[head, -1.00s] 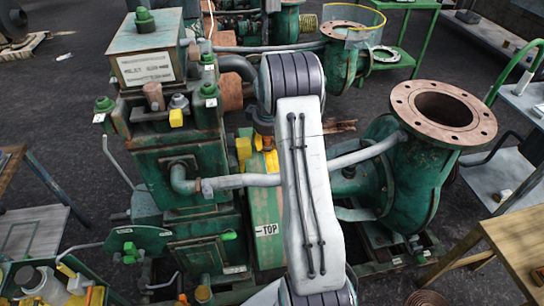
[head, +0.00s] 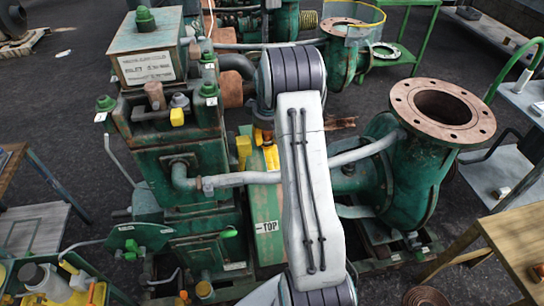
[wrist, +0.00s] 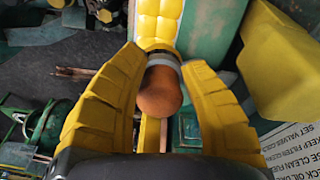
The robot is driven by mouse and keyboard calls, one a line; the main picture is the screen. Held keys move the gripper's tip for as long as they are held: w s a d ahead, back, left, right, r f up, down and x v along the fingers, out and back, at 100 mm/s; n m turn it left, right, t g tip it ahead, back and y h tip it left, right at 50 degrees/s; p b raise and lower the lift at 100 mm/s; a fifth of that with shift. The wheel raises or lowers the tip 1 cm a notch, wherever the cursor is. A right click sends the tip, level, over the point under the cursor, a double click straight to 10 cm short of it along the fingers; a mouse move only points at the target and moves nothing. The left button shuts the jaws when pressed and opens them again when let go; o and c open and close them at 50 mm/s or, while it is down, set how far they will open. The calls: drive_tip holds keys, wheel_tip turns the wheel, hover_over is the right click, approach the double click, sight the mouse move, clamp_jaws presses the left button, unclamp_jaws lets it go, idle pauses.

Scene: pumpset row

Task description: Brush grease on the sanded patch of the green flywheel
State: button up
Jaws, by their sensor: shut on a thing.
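My gripper (wrist: 162,62) has its two yellow fingers closed around a tool with a rounded orange-brown handle (wrist: 163,95), which looks like the brush. A pale band and a lumpy yellow part (wrist: 158,20) lie beyond the handle; I cannot tell whether these are bristles. The green flywheel (head: 266,215) seems to be the upright green body marked TOP in the head view, partly behind my arm. Its green face seems to show beside the yellow part in the wrist view (wrist: 212,25). The sanded patch is not identifiable, and contact cannot be told.
A green pump (head: 410,165) with a rusty top flange stands right of my arm. A grey pipe (head: 235,180) crosses toward my arm. A tall green machine (head: 180,150) stands left. A wooden table (head: 515,235) is at lower right, and a tray with a bottle (head: 45,280) at lower left.

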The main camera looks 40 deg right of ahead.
drive_tip(key=shift+w+d+f, duration=0.15)
drive_tip(key=shift+w, duration=0.05)
drive_tip(key=shift+p+v, duration=1.3)
drive_tip(key=shift+v, duration=0.75)
